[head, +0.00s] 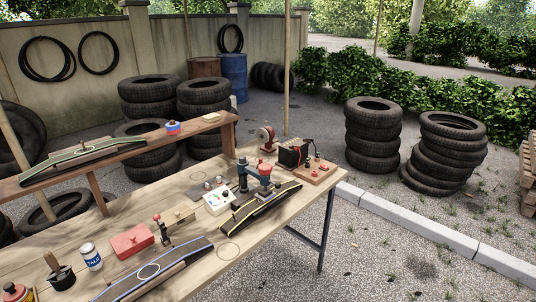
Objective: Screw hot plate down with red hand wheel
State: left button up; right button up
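A blue-grey clamp (243,174) stands upright on the wooden bench, right of the middle. A red hand wheel (265,168) sits on the clamp's arm. Below the wheel a small dark block, which may be the hot plate, is over the black yellow-edged strip (258,211). It is too small to tell whether the block touches the strip. A white box with a dial and coloured marks (218,201) sits just left of the clamp. Neither of my grippers is in view.
A black box (292,156), a wooden board with red parts (318,173) and a red-framed wheel tool (266,139) stand behind the clamp. A blue-edged strip (185,258), a red box (132,242) and a talc bottle (91,258) are front left.

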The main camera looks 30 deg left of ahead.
aim_at(265, 169)
jog(key=i+l+u, duration=0.1)
jog(key=i+u, duration=0.35)
jog(key=i+l+u, duration=0.2)
jog(key=u, duration=0.3)
jog(key=i+l+u, duration=0.65)
jog(key=l+u, duration=0.25)
